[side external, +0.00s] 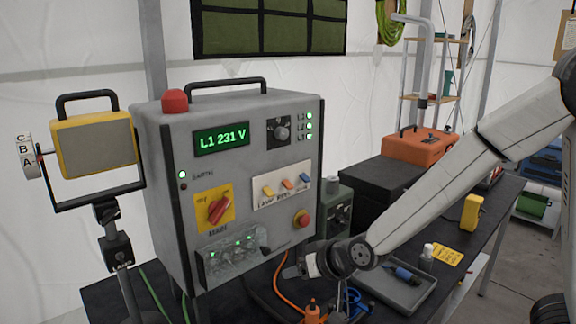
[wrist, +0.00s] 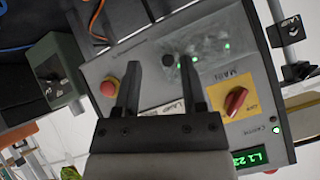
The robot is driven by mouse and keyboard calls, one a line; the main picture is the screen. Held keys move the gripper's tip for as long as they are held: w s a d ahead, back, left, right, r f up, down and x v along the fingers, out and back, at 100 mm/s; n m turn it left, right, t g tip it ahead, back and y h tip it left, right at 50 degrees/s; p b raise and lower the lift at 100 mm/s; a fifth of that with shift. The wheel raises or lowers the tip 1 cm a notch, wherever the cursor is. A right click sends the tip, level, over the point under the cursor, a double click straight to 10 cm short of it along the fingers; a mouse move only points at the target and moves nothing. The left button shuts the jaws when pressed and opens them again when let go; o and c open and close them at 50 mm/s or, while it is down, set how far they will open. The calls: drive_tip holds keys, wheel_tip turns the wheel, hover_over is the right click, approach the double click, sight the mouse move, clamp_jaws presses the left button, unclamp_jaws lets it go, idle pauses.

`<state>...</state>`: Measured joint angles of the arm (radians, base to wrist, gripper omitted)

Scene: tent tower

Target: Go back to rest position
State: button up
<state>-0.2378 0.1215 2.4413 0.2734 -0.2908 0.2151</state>
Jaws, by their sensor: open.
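My gripper (side external: 292,266) is low at the lower right of the grey control box (side external: 165,150) in the side external view. In the wrist view my gripper (wrist: 160,68) has its two dark fingers apart with nothing between them. The box face lies beyond them, seen turned over. It shows a red selector knob (wrist: 235,101) on a yellow plate, a red push button (wrist: 107,88) and a clear cover (wrist: 205,55) with green lights. The display (side external: 221,139) reads L1 231 V. The label keys are partly hidden by the fingers in the wrist view.
A yellow-framed lamp (side external: 95,145) on a stand is left of the box. A small green-grey box (side external: 338,205), an orange case (side external: 415,147), a grey tray (side external: 400,290) with tools and a yellow item (side external: 471,212) are to the right. An orange cable runs near my gripper.

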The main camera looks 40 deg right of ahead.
drive_tip(key=s+d+f+n+g+h, duration=0.1)
drive_tip(key=s+d+f+n+g, duration=0.2)
drive_tip(key=s, duration=0.9)
drive_tip(key=d+f+g, duration=0.2)
drive_tip(key=d+g, duration=0.2)
drive_tip(key=d, duration=0.1)
drive_tip(key=shift+s+d, duration=0.15)
drive_tip(key=shift+d, duration=0.1)
